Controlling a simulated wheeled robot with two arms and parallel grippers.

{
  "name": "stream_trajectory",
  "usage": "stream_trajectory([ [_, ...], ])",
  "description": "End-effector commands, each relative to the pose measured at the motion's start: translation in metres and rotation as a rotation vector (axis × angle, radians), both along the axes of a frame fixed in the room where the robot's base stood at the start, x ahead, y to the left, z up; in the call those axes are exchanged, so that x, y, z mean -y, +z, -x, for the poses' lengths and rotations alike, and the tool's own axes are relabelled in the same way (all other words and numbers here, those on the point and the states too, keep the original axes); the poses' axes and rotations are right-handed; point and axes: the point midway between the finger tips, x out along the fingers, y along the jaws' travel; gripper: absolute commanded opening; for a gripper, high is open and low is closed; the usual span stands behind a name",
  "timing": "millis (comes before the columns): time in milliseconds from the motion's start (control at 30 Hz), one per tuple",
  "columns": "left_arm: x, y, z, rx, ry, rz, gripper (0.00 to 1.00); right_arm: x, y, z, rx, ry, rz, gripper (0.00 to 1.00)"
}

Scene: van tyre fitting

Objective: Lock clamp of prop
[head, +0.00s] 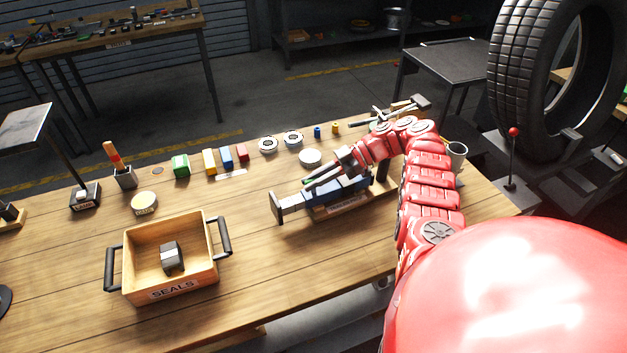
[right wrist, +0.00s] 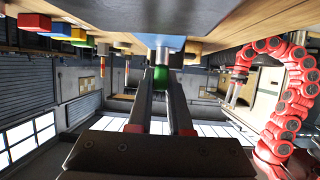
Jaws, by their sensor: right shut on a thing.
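The prop (head: 340,190) lies on its side on the bench in a low wooden cradle (head: 335,211). It has a blue body and a dark T-shaped end pointing left. My right gripper (head: 318,178) is over the prop's blue body, its arm reaching in from the right. In the right wrist view the fingers (right wrist: 161,90) are shut on the green grip of the clamp lever (right wrist: 161,77). A silver pin (right wrist: 162,54) joins the grip to the blue body. The lever's exact angle is hard to tell. My left gripper (right wrist: 236,91) shows only in the right wrist view, empty, its fingers apart.
A wooden SEALS box (head: 203,262) with a grey block inside stands at front left. Coloured blocks (head: 210,162) and round discs (head: 268,144) line the back of the bench. A grey cup (head: 457,156) stands right of my arm. The front middle is clear.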

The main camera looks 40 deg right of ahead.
Motion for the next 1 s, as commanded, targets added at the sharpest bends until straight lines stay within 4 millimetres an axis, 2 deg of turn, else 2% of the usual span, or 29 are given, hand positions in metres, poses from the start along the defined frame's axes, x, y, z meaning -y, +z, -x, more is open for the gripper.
stream_trajectory([
  [67,0.0,0.0,0.0,0.0,0.0,0.0,1.0,-0.001,-0.002,0.001,-0.005,0.003,-0.002,0.0],
  [100,0.0,0.0,0.0,0.0,0.0,0.0,1.0,-0.001,-0.002,0.001,-0.005,0.002,-0.001,0.19],
  [267,0.0,0.0,0.0,0.0,0.0,0.0,1.0,-0.001,-0.001,0.001,-0.004,0.002,-0.001,0.47],
  [567,0.0,0.001,0.0,0.0,0.0,0.0,1.0,0.0,0.0,0.0,-0.002,0.0,-0.001,0.47],
  [667,0.0,0.006,0.0,0.0,0.0,0.0,1.0,0.0,0.007,0.001,-0.002,0.0,-0.001,0.47],
  [867,0.0,0.017,0.0,0.0,0.0,0.0,1.0,0.001,0.036,0.002,-0.001,-0.002,0.0,0.47],
  [1000,0.0,0.027,0.0,0.0,0.0,0.0,1.0,-0.004,0.033,0.013,-0.014,0.003,0.001,0.47],
])
